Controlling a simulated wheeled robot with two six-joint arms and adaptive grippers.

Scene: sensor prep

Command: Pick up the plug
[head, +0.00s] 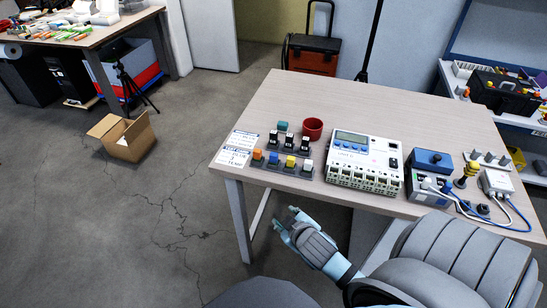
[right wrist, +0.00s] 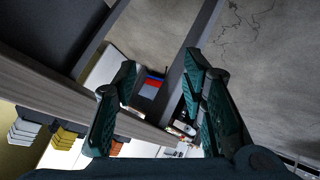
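Which item is the plug I cannot tell for sure. Small connectors stand in a dark two-row rack (head: 283,168) at the table's left front: orange (head: 257,154), blue (head: 273,158), yellow (head: 290,162) and white ones in front, darker ones behind. A white cable plug (head: 427,184) lies at the blue-topped box at the right. My right gripper (head: 286,219) is off the table's front edge, lower than the tabletop and apart from the rack. In the right wrist view, its fingers (right wrist: 160,78) are spread with nothing between them. My left gripper is not in view.
The table (head: 420,111) holds a red cup (head: 312,128), a white meter unit (head: 363,160), a blue-topped box (head: 431,162) and loose cables. Its front edge and leg (head: 238,215) are close to my right gripper. A cardboard box (head: 124,137) stands on the floor. The table's back half is clear.

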